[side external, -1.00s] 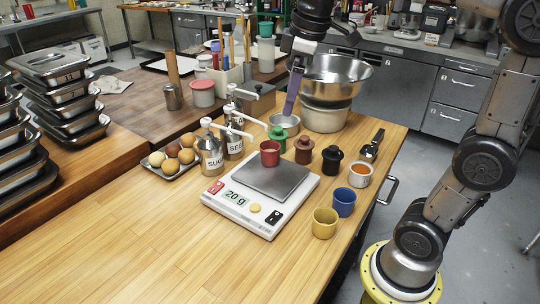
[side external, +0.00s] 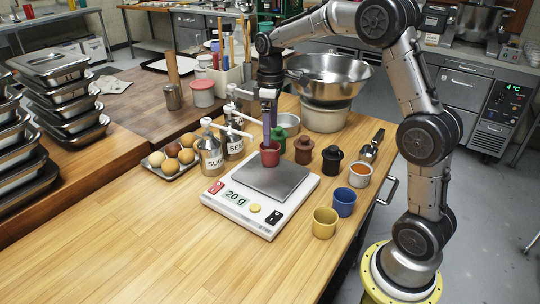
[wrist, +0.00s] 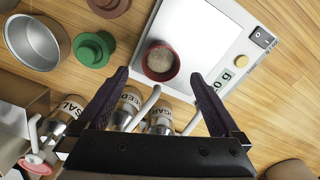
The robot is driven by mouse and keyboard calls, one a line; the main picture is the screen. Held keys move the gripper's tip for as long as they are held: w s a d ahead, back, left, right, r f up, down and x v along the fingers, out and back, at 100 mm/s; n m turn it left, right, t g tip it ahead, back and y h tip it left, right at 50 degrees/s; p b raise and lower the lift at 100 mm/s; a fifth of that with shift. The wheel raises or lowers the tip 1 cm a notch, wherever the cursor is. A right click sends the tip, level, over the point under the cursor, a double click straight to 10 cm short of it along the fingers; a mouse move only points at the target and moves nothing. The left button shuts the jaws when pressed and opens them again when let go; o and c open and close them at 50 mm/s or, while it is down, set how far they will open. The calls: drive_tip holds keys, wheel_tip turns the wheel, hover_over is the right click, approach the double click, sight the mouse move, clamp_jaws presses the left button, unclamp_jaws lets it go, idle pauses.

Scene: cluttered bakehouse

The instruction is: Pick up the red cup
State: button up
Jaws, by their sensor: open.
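The red cup (side external: 270,158) stands upright on the back left part of the scale's metal plate (side external: 280,180). In the wrist view the red cup (wrist: 148,72) holds a pale, grainy filling. My gripper (side external: 268,138) points down right over the cup, its fingertips at about rim height. In the wrist view my gripper (wrist: 159,76) is open and empty, with the cup ahead between the two spread fingers.
Sugar (side external: 210,155) and seed (side external: 234,138) dispensers stand close left, their levers near my fingers. A green pot (side external: 278,138), a brown pot (side external: 304,150) and a black pot (side external: 332,160) stand behind the scale. Blue (side external: 344,202) and yellow (side external: 325,222) cups stand right. The front left counter is clear.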

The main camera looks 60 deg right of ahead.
sight(270, 147)
drive_tip(key=shift+a+f, duration=0.1)
drive_tip(key=shift+f, duration=3.25)
drive_tip(key=shift+c, duration=0.3)
drive_tip(key=c, duration=1.4)
drive_tip(key=shift+r, duration=0.1)
drive_tip(key=shift+c, duration=0.2)
